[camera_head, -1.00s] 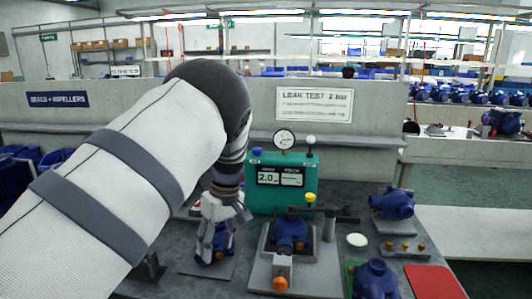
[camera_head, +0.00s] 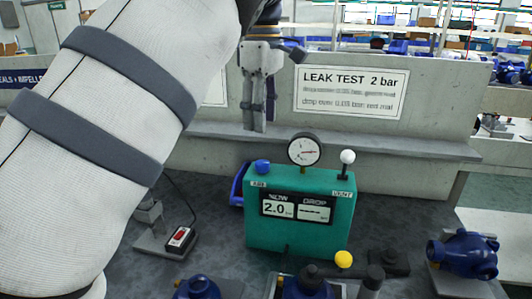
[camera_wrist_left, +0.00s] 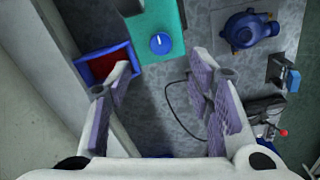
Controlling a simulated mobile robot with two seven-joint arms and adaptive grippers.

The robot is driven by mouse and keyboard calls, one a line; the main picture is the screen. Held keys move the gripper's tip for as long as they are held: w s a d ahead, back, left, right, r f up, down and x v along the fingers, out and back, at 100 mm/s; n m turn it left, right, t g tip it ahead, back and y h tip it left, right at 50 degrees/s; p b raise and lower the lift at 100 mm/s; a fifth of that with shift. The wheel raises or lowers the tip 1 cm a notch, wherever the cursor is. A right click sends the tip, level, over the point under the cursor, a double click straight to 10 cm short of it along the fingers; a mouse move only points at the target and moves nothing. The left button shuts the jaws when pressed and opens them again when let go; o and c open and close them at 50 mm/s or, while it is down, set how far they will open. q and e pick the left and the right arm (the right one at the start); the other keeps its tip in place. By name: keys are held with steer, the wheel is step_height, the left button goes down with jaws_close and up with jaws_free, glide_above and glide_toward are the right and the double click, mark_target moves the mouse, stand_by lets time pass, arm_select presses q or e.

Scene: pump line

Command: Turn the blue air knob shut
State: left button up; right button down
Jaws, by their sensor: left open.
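The blue air knob (camera_head: 262,166) sits on the top left of the green leak-test box (camera_head: 300,238), beside its AIR label. In the left wrist view the knob (camera_wrist_left: 161,43) shows from above, with a white line across it. My left gripper (camera_head: 254,122) hangs in the air above the knob, fingers pointing down. The left wrist view shows its fingers (camera_wrist_left: 161,72) spread and empty, with the knob between and beyond the tips, apart from them. My right gripper is in neither current view.
A round gauge (camera_head: 305,149) and a white-topped VENT lever (camera_head: 346,161) stand on the box. A blue bin (camera_head: 236,188) is behind its left side. Blue pumps (camera_head: 465,254) stand around the bench. A corded switch box (camera_head: 180,240) lies at left.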

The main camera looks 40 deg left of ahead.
mark_target(263, 163)
arm_select(q)
step_height(263, 163, down, 10)
steer(key=shift+f, duration=0.1)
jaws_close()
